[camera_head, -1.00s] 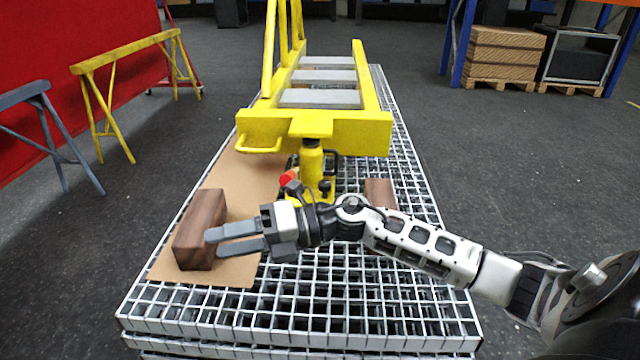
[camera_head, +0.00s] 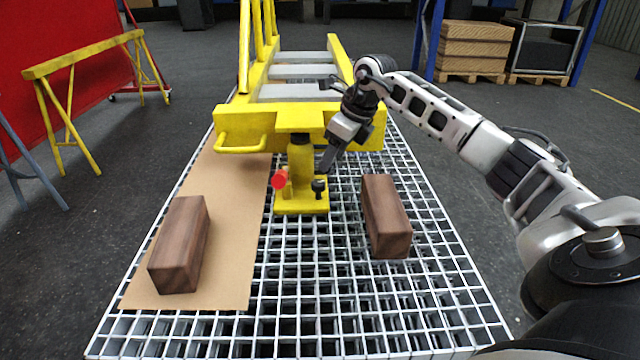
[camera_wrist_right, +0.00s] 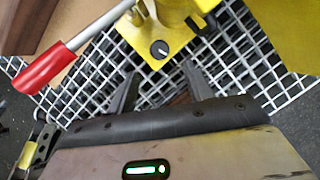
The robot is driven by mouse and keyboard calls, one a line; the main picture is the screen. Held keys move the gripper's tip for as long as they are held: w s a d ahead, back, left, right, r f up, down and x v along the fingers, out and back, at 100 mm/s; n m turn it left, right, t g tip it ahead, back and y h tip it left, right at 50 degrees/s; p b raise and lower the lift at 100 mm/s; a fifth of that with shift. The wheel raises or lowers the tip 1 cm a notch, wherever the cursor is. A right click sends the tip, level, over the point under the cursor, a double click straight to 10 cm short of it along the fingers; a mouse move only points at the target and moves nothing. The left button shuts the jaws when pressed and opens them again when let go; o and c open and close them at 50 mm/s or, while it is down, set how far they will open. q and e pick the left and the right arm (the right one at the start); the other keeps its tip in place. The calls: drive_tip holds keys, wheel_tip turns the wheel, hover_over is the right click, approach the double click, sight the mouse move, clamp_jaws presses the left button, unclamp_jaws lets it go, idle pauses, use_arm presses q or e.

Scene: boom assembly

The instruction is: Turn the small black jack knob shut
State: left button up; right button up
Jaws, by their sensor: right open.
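The yellow jack (camera_head: 302,175) stands upright on the grating under the yellow boom's end beam (camera_head: 290,119). The small black knob (camera_head: 319,186) is low on the jack's right side. In the right wrist view the knob (camera_wrist_right: 159,49) is a dark disc with a light mark, on the yellow base. My right gripper (camera_head: 328,163) points down just right of the jack, above and behind the knob. In the wrist view its open, empty fingers (camera_wrist_right: 160,90) lie on the near side of the knob, apart from it. My left gripper is out of view.
A brown wooden block (camera_head: 385,215) lies to the right, another (camera_head: 181,245) on the cardboard (camera_head: 232,255) to the left. The front grating is clear.

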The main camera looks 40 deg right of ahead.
sight(320, 182)
drive_tip(key=b+x, duration=0.1)
drive_tip(key=x, duration=0.6)
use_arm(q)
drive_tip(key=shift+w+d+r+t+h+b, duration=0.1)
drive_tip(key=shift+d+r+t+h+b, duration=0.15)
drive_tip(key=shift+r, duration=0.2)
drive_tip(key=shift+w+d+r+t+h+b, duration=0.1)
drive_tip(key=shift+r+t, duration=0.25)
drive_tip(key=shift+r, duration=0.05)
use_arm(e)
drive_tip(key=shift+w+a+f, duration=0.15)
drive_tip(key=shift+w+f, duration=0.15)
drive_tip(key=shift+f, duration=0.35)
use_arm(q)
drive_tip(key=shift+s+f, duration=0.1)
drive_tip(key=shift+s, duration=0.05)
